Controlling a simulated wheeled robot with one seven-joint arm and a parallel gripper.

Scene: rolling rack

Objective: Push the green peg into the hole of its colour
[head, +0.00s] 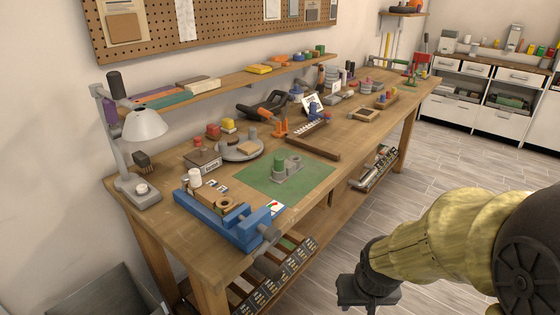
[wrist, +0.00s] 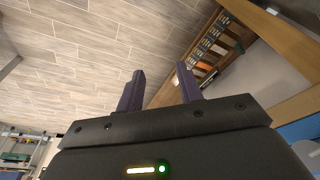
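A green peg (head: 279,162) stands upright at the grey block (head: 290,174) on the green mat (head: 262,187), on the workbench. I cannot tell whether the peg is in the block or just behind it, and the holes and their colours are too small to make out. My gripper (head: 368,303) is in front of the bench at the lower right, over the floor and well apart from the peg. In the wrist view its two dark fingers (wrist: 160,78) stand apart with nothing between them. The peg and block are not in the wrist view.
A blue vise (head: 225,220) sits at the bench's front left corner, near the mat. A round grey turntable (head: 241,152) and a wooden tray (head: 312,143) stand behind the mat. A lamp (head: 143,125) stands far left. The floor (head: 460,160) right of the bench is clear.

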